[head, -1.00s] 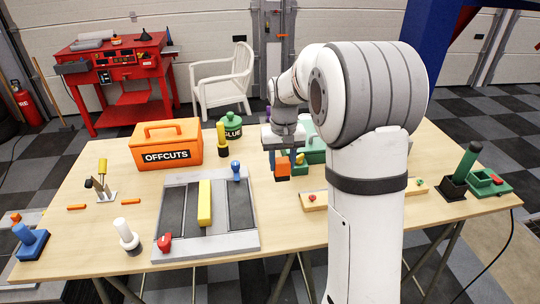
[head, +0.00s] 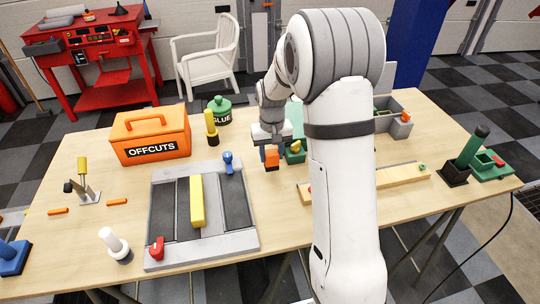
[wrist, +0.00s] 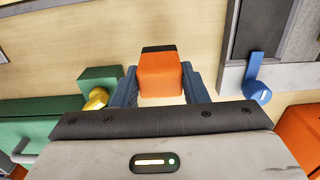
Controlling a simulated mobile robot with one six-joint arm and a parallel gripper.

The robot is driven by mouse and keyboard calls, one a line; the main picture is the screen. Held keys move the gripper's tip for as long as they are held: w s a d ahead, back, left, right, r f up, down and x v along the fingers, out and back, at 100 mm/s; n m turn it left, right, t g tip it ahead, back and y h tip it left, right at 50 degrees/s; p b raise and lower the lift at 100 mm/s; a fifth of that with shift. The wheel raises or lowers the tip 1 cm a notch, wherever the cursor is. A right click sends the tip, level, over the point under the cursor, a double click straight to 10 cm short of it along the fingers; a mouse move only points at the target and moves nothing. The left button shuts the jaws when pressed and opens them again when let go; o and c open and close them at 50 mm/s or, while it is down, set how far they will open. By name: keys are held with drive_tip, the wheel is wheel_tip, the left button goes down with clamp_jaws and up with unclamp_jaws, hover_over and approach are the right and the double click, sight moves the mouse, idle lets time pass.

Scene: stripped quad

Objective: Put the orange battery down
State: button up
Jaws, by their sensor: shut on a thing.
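My gripper (head: 271,157) is shut on the orange battery (wrist: 160,76), a block with a dark end. In the wrist view the battery sits between the two blue fingers. In the head view the battery (head: 271,160) is over the middle of the wooden table (head: 130,240), just right of the blue-handled clamp (head: 228,162). I cannot tell whether its underside touches the table.
A grey bed (head: 249,240) with dark strips and a yellow bar (head: 197,202) lies to the left. Green items with a yellow knob (wrist: 97,98) are close beside the gripper. An orange OFFCUTS box (head: 150,135) and green GLUE pot (head: 219,110) stand behind. Bare wood surrounds the battery's front.

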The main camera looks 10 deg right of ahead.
drive_tip(key=shift+f, duration=0.8)
drive_tip(key=shift+f, duration=0.25)
drive_tip(key=o, duration=1.1)
drive_tip(key=shift+r, duration=0.1)
